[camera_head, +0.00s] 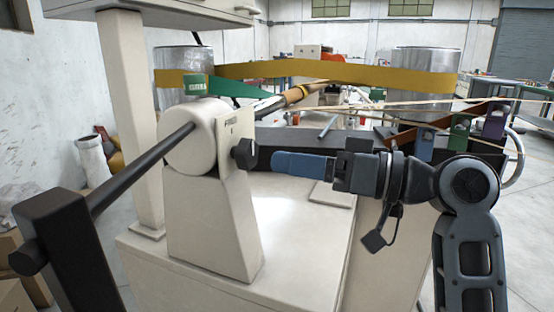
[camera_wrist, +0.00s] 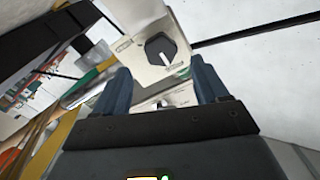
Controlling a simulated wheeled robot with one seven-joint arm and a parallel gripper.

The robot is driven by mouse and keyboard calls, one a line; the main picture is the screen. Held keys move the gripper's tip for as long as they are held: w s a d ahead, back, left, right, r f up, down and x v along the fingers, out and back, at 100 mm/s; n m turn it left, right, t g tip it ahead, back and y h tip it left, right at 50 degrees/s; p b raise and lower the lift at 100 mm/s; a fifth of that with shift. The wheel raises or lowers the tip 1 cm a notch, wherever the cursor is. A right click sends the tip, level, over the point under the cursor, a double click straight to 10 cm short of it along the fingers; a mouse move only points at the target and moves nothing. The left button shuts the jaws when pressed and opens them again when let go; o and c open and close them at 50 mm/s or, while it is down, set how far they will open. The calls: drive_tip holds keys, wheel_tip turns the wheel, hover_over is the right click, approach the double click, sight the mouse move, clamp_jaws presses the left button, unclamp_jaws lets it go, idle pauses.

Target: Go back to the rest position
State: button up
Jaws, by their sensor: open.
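My gripper (camera_head: 302,164) is in the middle of the head view, at the end of my arm that comes in from the right. Its blue fingers point left towards the black knob (camera_head: 244,153) on the white spindle housing (camera_head: 192,138), with a gap between them. In the wrist view my gripper (camera_wrist: 162,88) shows two blue fingers spread apart with nothing held between them. The knob (camera_wrist: 162,50) appears ahead of them, near the top middle.
A black crank bar (camera_head: 140,172) juts out left of the housing. A white post (camera_head: 130,120) stands behind it. Yellow belts (camera_head: 330,72) run between two metal drums behind my gripper. The white machine top (camera_head: 300,225) below my gripper is mostly clear.

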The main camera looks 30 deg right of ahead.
drive_tip(key=shift+s+d, duration=0.2)
drive_tip(key=shift+s, duration=0.15)
idle(0.3)
drive_tip(key=s+a+f+m+h+p, duration=0.1)
drive_tip(key=s+f+m+h+p, duration=0.35)
drive_tip(key=f, duration=0.45)
drive_tip(key=s+a+f+m+h+p, duration=0.1)
drive_tip(key=s+f+m+h, duration=0.2)
drive_tip(key=s+f+h, duration=0.35)
drive_tip(key=s+a+n+p, duration=0.3)
drive_tip(key=s+n, duration=0.1)
drive_tip(key=s, duration=1.8)
drive_tip(key=shift+s+r+p, duration=0.35)
drive_tip(key=shift+s+r, duration=0.05)
drive_tip(key=shift+n, duration=0.25)
